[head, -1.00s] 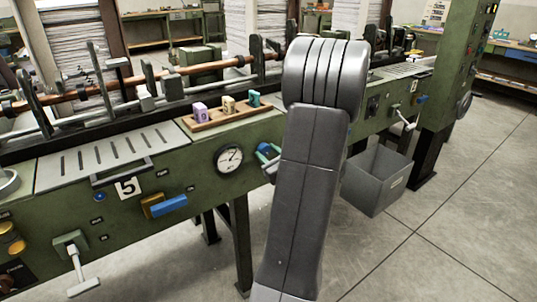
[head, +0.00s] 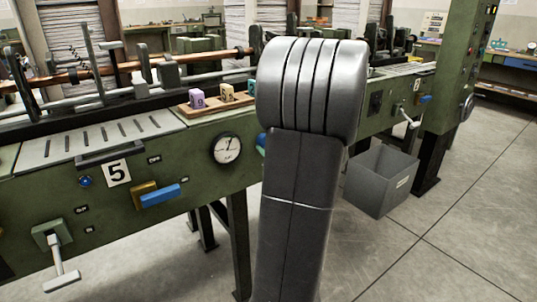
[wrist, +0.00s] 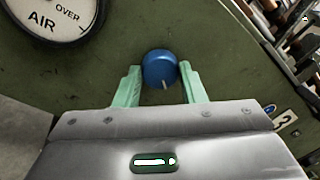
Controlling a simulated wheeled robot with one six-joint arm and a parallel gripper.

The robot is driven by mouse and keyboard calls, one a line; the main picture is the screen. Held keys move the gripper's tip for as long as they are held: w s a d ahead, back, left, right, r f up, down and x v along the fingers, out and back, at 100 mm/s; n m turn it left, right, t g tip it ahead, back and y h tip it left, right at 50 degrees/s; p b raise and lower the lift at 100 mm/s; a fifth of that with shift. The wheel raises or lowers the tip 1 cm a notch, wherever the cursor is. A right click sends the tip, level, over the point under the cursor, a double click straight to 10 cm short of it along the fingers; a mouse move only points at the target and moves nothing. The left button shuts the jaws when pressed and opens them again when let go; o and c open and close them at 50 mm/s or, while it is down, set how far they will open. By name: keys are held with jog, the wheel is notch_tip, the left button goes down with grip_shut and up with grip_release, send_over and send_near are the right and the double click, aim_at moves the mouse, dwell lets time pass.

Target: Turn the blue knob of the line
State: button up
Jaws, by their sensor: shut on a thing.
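The blue knob (wrist: 160,67) is on the green machine panel in the wrist view, with a short white mark near its lower edge. My gripper (wrist: 160,74) has its two pale green fingers on either side of the knob, shut on it. In the head view my own arm hides the gripper and most of the knob; only a sliver of blue shows at the arm's left edge. The round air gauge (wrist: 51,18) is at upper left in the wrist view, and the gauge also shows left of my arm in the head view (head: 227,148).
A wooden tray (head: 190,110) with small blocks sits on top. A grey bin (head: 368,190) stands right of my arm. Floor at right is clear.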

jog(key=shift+n, duration=0.3)
jog(key=o, duration=1)
jog(key=p+v, duration=0.1)
jog(key=v, duration=1.3)
dwell(1.3)
